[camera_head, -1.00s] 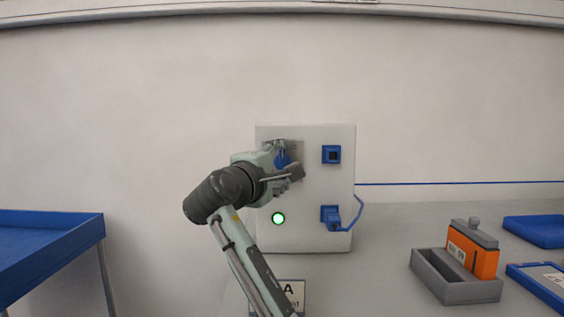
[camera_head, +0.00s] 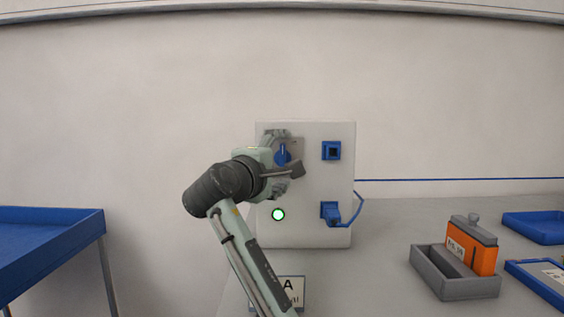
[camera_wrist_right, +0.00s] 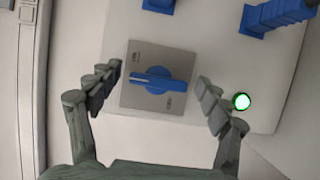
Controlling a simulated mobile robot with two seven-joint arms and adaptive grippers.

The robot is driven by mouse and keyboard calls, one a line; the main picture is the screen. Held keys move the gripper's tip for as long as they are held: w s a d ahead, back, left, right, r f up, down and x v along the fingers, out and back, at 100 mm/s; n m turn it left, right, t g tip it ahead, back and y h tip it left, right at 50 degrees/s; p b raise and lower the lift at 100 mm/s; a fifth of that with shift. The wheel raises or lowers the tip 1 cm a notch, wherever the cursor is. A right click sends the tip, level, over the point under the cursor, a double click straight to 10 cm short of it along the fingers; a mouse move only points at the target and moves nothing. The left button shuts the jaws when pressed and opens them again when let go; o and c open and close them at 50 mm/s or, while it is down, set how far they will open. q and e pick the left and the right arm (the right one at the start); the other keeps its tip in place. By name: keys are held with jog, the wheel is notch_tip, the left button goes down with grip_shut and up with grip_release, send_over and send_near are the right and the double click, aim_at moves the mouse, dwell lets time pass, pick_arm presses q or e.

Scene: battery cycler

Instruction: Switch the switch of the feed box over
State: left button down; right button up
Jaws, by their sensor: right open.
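The feed box (camera_head: 305,225) is a white upright box on the bench. Its switch is a round blue knob (camera_head: 283,152) on a grey plate, with its bar upright in the head view. In the right wrist view the knob (camera_wrist_right: 160,84) shows whole, its bar running nearly level across the picture. My right gripper (camera_head: 283,162) is open in front of the plate. In the wrist view its fingers (camera_wrist_right: 158,97) stand to either side of the knob with clear gaps, apart from it. The small plate labels are unreadable. My left gripper is out of view.
The box also carries a lit green lamp (camera_head: 278,214), a blue socket (camera_head: 331,150) and a blue plug (camera_head: 331,212) with a cable. A grey holder (camera_head: 455,286) with an orange block (camera_head: 472,247) stands right. A blue table (camera_head: 50,240) is at far left.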

jog(key=shift+s, duration=0.1)
jog(key=v, duration=1.1)
jog(key=shift+s+a, duration=0.15)
jog(key=shift+s, duration=0.25)
jog(key=x, duration=1.2)
